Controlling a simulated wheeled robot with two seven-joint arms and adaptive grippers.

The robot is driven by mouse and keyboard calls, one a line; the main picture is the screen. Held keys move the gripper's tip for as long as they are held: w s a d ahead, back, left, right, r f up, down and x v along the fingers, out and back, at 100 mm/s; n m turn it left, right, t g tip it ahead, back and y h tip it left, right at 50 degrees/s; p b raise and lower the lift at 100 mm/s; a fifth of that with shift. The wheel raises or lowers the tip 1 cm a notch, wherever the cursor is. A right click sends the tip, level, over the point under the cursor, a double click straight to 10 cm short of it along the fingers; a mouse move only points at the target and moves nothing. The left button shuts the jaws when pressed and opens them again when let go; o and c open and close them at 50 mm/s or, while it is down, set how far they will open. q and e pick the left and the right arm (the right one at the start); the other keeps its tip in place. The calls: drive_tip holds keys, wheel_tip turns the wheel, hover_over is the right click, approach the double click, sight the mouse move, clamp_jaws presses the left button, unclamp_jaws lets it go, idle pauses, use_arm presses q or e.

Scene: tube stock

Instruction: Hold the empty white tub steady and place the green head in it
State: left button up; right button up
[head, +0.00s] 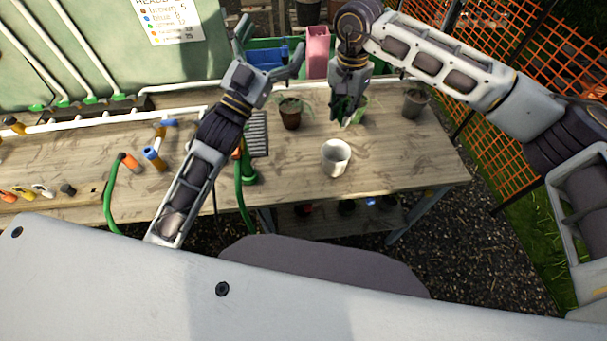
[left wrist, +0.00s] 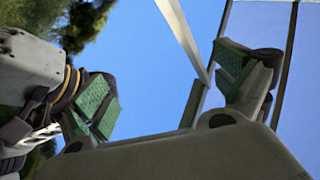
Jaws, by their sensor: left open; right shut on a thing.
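The white tub (head: 336,163) stands upright on the wooden bench, and the part of its inside that I see looks empty. My right gripper (head: 346,118) is shut, pointing down just behind and above the tub, apart from it. A light green piece (head: 361,103), which looks like the green head, shows at its fingers, mostly hidden by them. My left gripper (head: 272,52) is open and empty, raised with its fingers pointing up, above the back of the bench and away from the tub. Its spread fingers also show in the left wrist view (left wrist: 168,88), with sky between them.
A brown plant pot (head: 290,118) stands behind and left of the tub, and a grey pot (head: 415,103) at the right. A pink container (head: 317,52) and blue bins (head: 267,57) are at the back. The bench (head: 405,165) is clear right of the tub.

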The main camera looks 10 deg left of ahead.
use_arm(q)
drive_tip(key=s+d+f+n+g+y, duration=0.15)
drive_tip(key=d+f, duration=0.25)
drive_tip(key=f, duration=0.6)
drive_tip(key=s+d+f+n+g, duration=0.2)
drive_tip(key=s+d+f+g, duration=0.15)
drive_tip(key=f, duration=0.65)
drive_tip(key=m+g+h, duration=0.2)
drive_tip(key=m+g, duration=0.1)
approach(326, 160)
drive_tip(key=shift+w+d+r, duration=0.2)
drive_tip(key=shift+w+d, duration=0.05)
drive_tip(key=shift+w, duration=0.15)
drive_tip(key=shift+w+d, duration=0.1)
drive_tip(key=shift+w, duration=0.05)
drive_tip(key=shift+f+x, duration=0.1)
drive_tip(key=shift+x, duration=2.8)
drive_tip(key=shift+f+x, duration=0.15)
drive_tip(key=shift+x, duration=2.75)
